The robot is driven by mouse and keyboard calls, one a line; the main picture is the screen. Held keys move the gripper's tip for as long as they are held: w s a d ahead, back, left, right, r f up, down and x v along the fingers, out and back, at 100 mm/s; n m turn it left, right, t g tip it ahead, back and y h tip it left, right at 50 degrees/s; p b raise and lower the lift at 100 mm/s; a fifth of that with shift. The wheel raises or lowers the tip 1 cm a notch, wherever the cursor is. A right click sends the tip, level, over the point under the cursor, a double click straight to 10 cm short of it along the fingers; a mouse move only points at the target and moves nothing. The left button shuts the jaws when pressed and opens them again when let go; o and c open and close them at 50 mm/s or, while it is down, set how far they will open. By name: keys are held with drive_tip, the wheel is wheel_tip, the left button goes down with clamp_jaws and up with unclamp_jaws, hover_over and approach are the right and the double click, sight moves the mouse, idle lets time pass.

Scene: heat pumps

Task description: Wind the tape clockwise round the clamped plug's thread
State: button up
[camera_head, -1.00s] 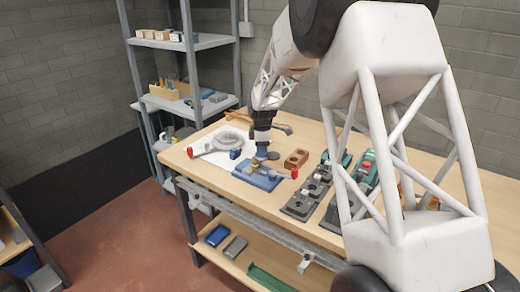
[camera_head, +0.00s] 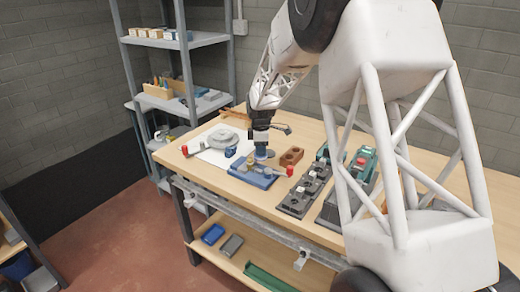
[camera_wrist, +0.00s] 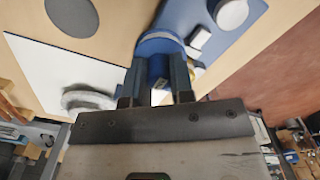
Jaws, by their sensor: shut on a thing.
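The blue clamp (camera_head: 252,176) lies on the bench near its front edge. The plug in it is too small and partly hidden to make out in the head view. My gripper (camera_head: 260,148) points down over the clamp, at its back part. In the wrist view my gripper (camera_wrist: 158,88) is shut on a round blue thing with a pale band, which looks like the tape roll (camera_wrist: 158,46). The roll is right beside the clamp's blue plate (camera_wrist: 226,38). I cannot tell whether tape touches the thread.
A white sheet (camera_head: 207,157) with a grey round thing (camera_head: 220,138) lies left of the clamp. A brown block with holes (camera_head: 291,156) and dark fixtures (camera_head: 300,198) stand to the right. Red-ended items (camera_head: 289,171) lie close by. A grey disc (camera_wrist: 72,14) lies near the clamp.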

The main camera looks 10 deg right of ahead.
drive_tip(key=shift+s, duration=0.15)
drive_tip(key=shift+s+d, duration=0.15)
drive_tip(key=shift+s, duration=0.6)
drive_tip(key=shift+s+a, duration=0.2)
drive_tip(key=shift+s, duration=0.75)
drive_tip(key=shift+s+a, duration=0.5)
drive_tip(key=shift+s, duration=0.3)
drive_tip(key=shift+s+a, duration=0.45)
drive_tip(key=shift+a, duration=0.3)
drive_tip(key=shift+a, duration=0.1)
